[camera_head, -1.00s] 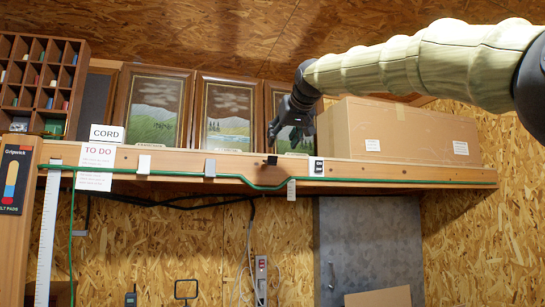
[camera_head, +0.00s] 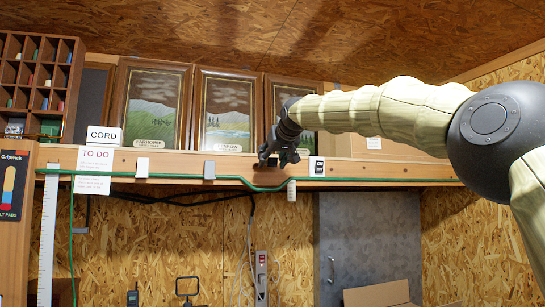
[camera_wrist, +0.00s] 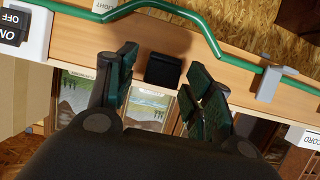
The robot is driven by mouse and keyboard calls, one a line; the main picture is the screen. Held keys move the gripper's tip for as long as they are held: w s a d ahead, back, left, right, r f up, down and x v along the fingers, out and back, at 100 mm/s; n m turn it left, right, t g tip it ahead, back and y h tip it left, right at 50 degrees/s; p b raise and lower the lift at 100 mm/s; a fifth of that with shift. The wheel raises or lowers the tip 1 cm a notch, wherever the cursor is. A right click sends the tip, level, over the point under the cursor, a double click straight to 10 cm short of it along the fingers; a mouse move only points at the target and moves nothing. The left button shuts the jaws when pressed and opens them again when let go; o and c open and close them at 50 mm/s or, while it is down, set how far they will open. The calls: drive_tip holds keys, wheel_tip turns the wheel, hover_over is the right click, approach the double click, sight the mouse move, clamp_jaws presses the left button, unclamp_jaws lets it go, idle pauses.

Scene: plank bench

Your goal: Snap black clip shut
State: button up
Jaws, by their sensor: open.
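The black clip (camera_wrist: 163,70) sits on the front edge of the wooden shelf board. In the wrist view it shows as a dark block between my gripper's fingers, with a gap on each side. In the head view my gripper (camera_head: 278,158) is at the board's front and largely covers the clip. My gripper (camera_wrist: 165,88) is open and empty. The green cord (camera_wrist: 205,32) runs along the board and bends away from the clip there, apart from it. Whether the clip's lid is raised cannot be told.
A grey clip (camera_head: 209,170) and a white clip (camera_head: 143,167) stand left along the board. A white switch (camera_head: 316,167) is close on the right. Framed pictures (camera_head: 227,110) and a cardboard box (camera_head: 400,147) stand behind on the shelf.

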drive_tip(key=c, duration=1)
